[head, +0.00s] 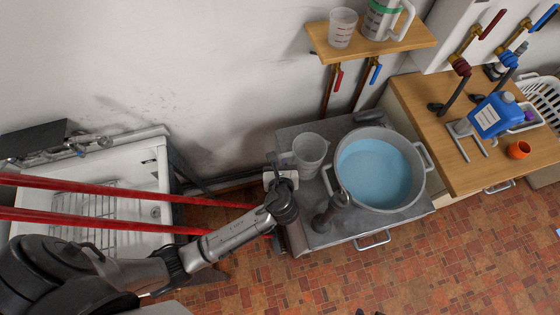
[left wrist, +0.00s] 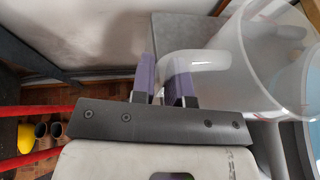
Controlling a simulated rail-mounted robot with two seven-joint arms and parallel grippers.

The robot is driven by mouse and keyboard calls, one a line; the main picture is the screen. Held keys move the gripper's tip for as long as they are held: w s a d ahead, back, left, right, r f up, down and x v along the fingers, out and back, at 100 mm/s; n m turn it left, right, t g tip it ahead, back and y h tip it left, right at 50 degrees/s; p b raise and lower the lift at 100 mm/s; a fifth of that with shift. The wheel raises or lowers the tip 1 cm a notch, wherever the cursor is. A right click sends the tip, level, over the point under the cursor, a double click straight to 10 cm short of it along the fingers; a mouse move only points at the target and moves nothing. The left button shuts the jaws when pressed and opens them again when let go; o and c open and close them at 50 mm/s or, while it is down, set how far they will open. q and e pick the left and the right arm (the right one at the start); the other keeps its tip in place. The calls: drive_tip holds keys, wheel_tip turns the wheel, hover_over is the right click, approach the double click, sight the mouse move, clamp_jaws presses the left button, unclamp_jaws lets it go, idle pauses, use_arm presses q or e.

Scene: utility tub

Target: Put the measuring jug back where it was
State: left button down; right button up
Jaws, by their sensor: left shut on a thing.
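The measuring jug (head: 312,152) is translucent and looks upright, at the back left of the grey worktop (head: 290,133), beside the large pot. I cannot tell whether its base touches the worktop. My left gripper (head: 279,172) is at the jug's left side. In the left wrist view the purple fingers of the gripper (left wrist: 164,82) are shut on the jug's handle (left wrist: 198,60), and the jug's body (left wrist: 255,60) is to the right. My right gripper is not in view.
The grey pot (head: 424,152) of blue liquid stands close right of the jug. A wooden shelf (head: 400,45) above holds a translucent beaker (head: 342,27) and a green-banded jug (head: 380,20). A dark-handled tool (head: 330,212) stands at the worktop's front. A blue bottle (head: 492,118) is on the wooden counter.

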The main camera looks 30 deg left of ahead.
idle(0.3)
use_arm(q)
drive_tip(key=c, duration=1.1)
unclamp_jaws()
drive_tip(key=shift+r, duration=0.1)
drive_tip(key=shift+p+v, duration=0.85)
drive_tip(key=shift+v, duration=5.1)
